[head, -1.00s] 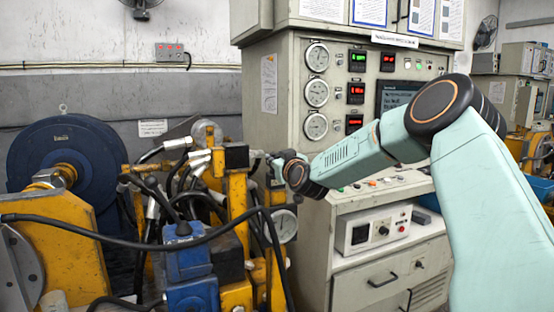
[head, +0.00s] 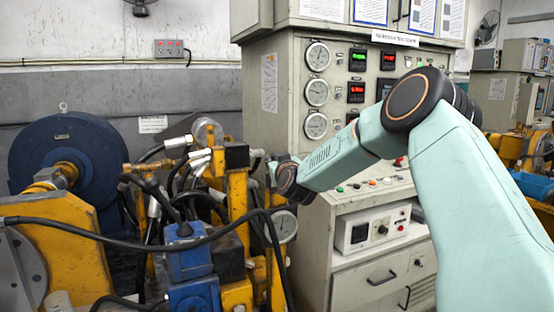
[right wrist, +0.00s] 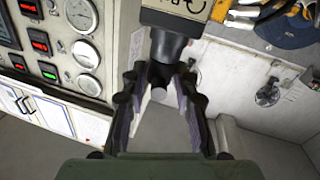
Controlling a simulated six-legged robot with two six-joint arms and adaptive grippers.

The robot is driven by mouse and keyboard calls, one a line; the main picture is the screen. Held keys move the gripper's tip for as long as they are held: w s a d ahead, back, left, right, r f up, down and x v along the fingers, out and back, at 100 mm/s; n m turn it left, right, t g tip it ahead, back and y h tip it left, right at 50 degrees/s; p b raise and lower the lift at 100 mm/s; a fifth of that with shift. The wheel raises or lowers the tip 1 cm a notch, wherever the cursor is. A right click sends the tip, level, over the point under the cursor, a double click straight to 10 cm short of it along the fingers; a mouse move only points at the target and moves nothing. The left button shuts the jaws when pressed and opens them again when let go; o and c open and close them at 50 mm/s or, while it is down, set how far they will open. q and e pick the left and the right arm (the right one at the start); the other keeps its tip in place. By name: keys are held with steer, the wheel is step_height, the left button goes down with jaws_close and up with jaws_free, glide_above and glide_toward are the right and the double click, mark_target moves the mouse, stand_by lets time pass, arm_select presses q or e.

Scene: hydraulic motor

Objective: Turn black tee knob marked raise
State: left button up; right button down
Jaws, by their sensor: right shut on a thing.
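A black knob (right wrist: 168,42) with a pale round end shows at the top middle of the right wrist view. It sits under a dark block (right wrist: 178,14) with a white label, of which only the first letters are readable. My right gripper (right wrist: 160,80) is shut on the knob, with a dark finger on each side of it. In the head view my right gripper (head: 268,160) is small and partly hidden by its wrist, beside the black box (head: 236,156) on the yellow frame (head: 237,200). The knob cannot be made out there. My left gripper is out of view.
A grey control cabinet (head: 275,120) with gauges and red and green displays stands behind my arm. Black hoses (head: 130,236) cross in front of the yellow frame. A blue valve block (head: 188,262) and a pressure gauge (head: 284,226) are close by.

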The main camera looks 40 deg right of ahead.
steer(key=c, duration=1)
jaws_free()
steer(key=shift+c, duration=0.2)
steer(key=shift+s, duration=0.1)
steer(key=v, duration=1.2)
